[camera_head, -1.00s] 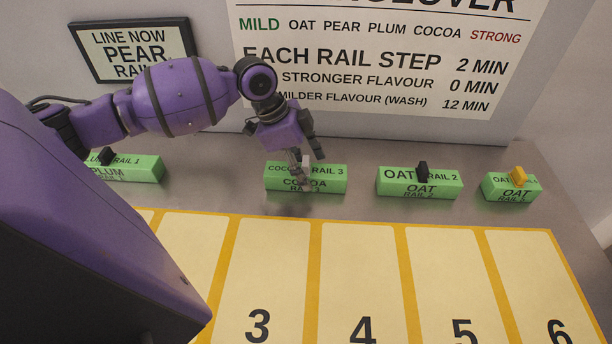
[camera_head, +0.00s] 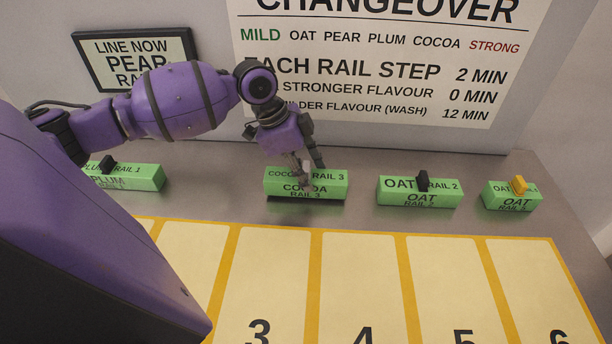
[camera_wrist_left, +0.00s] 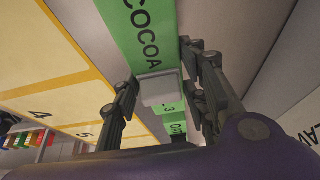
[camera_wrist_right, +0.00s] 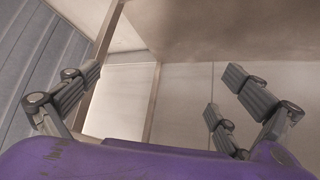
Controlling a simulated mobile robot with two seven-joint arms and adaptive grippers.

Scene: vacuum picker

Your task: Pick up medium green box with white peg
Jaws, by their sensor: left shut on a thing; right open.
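The medium green box (camera_head: 285,189) is labelled COCOA RAIL 3 and sits on the grey counter below the wall sign. Its white peg (camera_wrist_left: 158,88) shows as a pale block between my left fingers in the left wrist view; in the head view the fingers mostly cover it. My left gripper (camera_head: 312,170) reaches down from above and is shut on the peg. My right gripper (camera_wrist_right: 156,101) is open and empty in the right wrist view, and is not in the head view.
A green PLUM box (camera_head: 140,178) with a black peg stands left, partly behind my arm. A green OAT box (camera_head: 406,199) with a black peg and a smaller OAT box (camera_head: 512,201) with a yellow peg stand right. A numbered cream mat (camera_head: 364,234) lies in front.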

